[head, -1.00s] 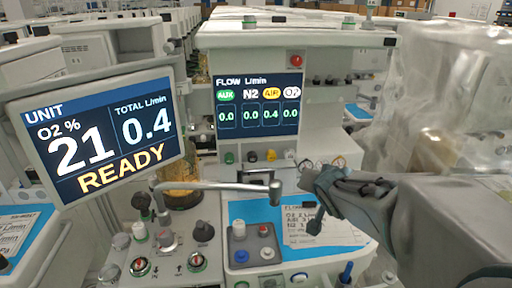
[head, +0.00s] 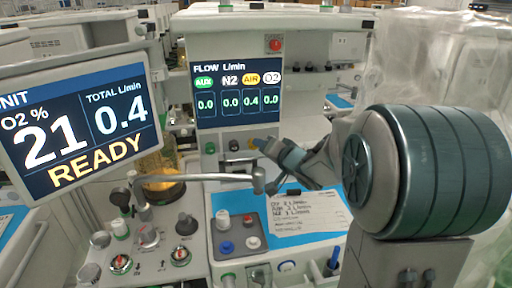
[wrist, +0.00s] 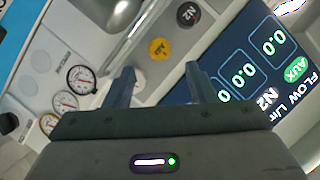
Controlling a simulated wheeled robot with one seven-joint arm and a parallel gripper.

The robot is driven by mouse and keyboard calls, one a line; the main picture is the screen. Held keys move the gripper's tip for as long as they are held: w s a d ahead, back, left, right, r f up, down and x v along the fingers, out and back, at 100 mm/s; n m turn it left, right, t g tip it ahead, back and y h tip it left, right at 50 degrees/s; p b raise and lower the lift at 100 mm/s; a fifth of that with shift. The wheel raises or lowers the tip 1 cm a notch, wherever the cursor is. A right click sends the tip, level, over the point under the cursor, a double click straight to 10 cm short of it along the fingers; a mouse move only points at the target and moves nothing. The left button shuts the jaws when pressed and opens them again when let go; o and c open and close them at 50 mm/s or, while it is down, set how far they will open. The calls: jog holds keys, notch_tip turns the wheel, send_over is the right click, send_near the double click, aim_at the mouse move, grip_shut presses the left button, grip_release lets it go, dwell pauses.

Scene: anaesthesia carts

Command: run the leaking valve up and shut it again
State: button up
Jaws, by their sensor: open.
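The flow display (head: 236,97) reads 0.4 under AIR and 0.0 under AUX, N2 and O2. In the wrist view, the yellow AIR valve knob (wrist: 159,48) lies ahead of my open gripper (wrist: 158,82), beyond the gap between the fingers and untouched. The black N2 knob (wrist: 188,12) is above it. A white knob (wrist: 138,82) shows beside the left finger. In the head view, my gripper (head: 263,147) is just below the display, at the knob row. The green knob (head: 210,147) and black knob (head: 234,145) show left of it; it largely hides the knobs farther right.
A metal bar (head: 205,178) crosses in front of the panel, close below my gripper. The monitor (head: 75,130) reading 21 and READY stands at left. A blue work surface (head: 330,222) with a card lies below. Clear plastic sheeting (head: 420,60) hangs at right.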

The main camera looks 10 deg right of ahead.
jog(key=x, duration=0.7)
jog(key=shift+r, duration=0.1)
jog(key=shift+s, duration=0.1)
jog(key=c, duration=1)
